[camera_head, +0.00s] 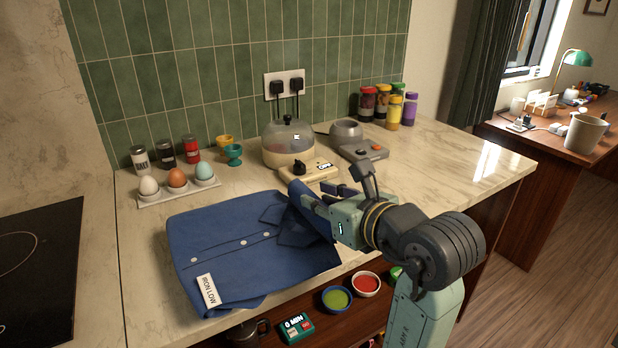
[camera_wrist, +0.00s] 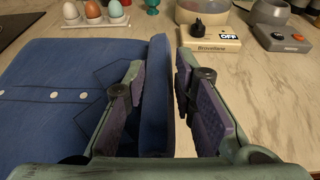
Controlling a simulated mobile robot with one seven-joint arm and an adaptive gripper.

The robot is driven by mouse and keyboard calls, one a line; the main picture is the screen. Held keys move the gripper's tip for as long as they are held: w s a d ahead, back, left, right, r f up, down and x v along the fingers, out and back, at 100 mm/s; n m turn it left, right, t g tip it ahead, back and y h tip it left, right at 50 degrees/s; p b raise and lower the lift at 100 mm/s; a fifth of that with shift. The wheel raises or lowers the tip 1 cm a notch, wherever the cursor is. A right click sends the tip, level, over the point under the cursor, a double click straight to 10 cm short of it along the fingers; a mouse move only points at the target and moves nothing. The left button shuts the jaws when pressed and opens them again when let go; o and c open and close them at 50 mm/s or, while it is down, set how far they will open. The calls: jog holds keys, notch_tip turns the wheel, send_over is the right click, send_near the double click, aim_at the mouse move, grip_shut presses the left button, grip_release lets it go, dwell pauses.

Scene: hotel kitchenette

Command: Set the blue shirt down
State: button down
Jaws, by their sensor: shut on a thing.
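The folded blue shirt (camera_head: 220,265) is spread flat, level with the marble counter, at the front left; I cannot tell whether its underside fully rests on it. It has pale buttons and a white label near its front edge. My gripper (camera_head: 312,198) is at the shirt's right edge, shut on it. In the wrist view the shirt (camera_wrist: 50,110) fills the left side, and its raised right edge stands between the fingers of my gripper (camera_wrist: 170,90). The part of the shirt behind the left finger is hidden.
An egg tray (camera_head: 182,192) with three eggs sits just behind the shirt. A domed cooker (camera_head: 288,148) and a grey appliance (camera_head: 362,150) stand behind my gripper. A black hob (camera_head: 35,270) lies to the left. The counter's right part (camera_head: 470,160) is clear. Bowls sit on a lower shelf.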

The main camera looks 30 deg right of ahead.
jog(key=w+p, duration=0.1)
jog(key=w, duration=0.2)
jog(key=w+d, duration=0.1)
jog(key=w, duration=0.3)
jog(key=w+f+p, duration=0.1)
jog(key=w, duration=0.2)
jog(key=shift+w+d+p, duration=0.2)
jog(key=shift+p, duration=0.1)
jog(key=shift+f+p, duration=0.55)
jog(key=shift+f, duration=1.15)
jog(key=shift+f, duration=0.2)
jog(key=c, duration=1.3)
grip_release()
